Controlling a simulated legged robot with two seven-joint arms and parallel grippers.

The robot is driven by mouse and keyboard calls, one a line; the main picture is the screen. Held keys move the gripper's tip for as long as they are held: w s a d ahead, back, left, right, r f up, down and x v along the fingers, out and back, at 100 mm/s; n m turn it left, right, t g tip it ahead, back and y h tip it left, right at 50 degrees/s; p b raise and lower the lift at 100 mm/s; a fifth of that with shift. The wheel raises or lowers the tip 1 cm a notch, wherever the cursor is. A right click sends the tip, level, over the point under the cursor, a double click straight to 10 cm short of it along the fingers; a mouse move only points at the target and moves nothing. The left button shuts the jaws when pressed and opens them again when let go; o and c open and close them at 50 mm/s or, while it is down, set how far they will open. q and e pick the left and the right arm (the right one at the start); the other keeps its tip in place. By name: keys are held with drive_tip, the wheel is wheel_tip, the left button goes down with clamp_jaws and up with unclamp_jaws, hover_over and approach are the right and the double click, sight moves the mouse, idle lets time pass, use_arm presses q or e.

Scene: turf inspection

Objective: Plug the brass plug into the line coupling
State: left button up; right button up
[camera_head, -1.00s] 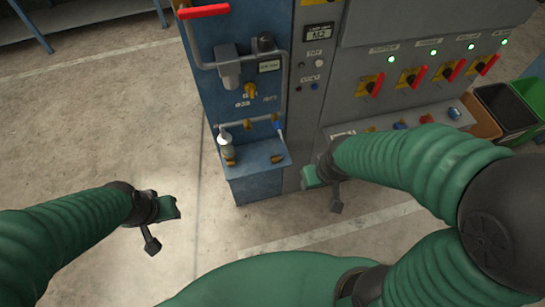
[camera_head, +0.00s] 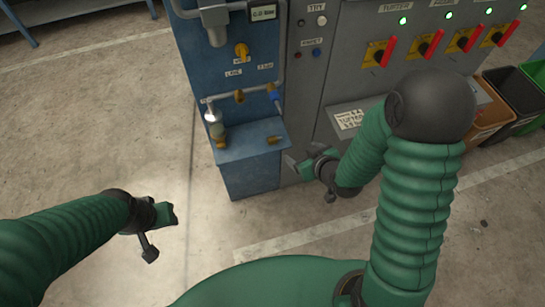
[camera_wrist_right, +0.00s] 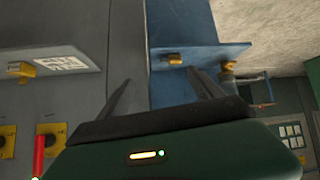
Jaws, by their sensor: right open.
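A brass plug (camera_head: 273,140) lies on the right part of the small blue shelf (camera_head: 245,150) on the blue panel. It also shows in the right wrist view (camera_wrist_right: 175,60). A brass fitting (camera_head: 239,96), possibly the line coupling, is on the pipe above the shelf. Another brass piece (camera_head: 219,143) stands at the shelf's left side. My right gripper (camera_head: 302,160) is beside the shelf's right front corner. In the wrist view its fingers (camera_wrist_right: 162,88) are apart and empty, pointing toward the shelf. My left gripper (camera_head: 165,215) is left of the shelf over bare floor; its jaws are unclear.
The grey cabinet (camera_head: 335,75) with red-handled yellow switches stands right of the blue panel. A sloping ledge with a white label (camera_head: 348,118) juts out near my right arm. Bins (camera_head: 518,95) stand at the far right. The floor left of the shelf is clear.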

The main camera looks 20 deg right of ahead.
wheel_tip(320, 180, down, 8)
drive_tip(key=w+t+y+b, duration=0.1)
drive_tip(key=t+b, duration=0.1)
drive_tip(key=b, duration=0.2)
drive_tip(key=t+y+b, duration=0.1)
drive_tip(key=t+b, duration=0.3)
drive_tip(key=b, duration=0.3)
approach(271, 133)
drive_tip(key=x, duration=0.3)
drive_tip(key=r+x, duration=0.1)
drive_tip(key=x, duration=0.4)
drive_tip(key=shift+w+a+r, duration=0.15)
drive_tip(key=shift+w+a, duration=0.2)
drive_tip(key=shift+w, duration=0.05)
use_arm(q)
drive_tip(key=s+x, duration=0.3)
drive_tip(key=x, duration=1.1)
drive_tip(key=shift+f, duration=0.65)
use_arm(e)
drive_tip(key=c, duration=1.5)
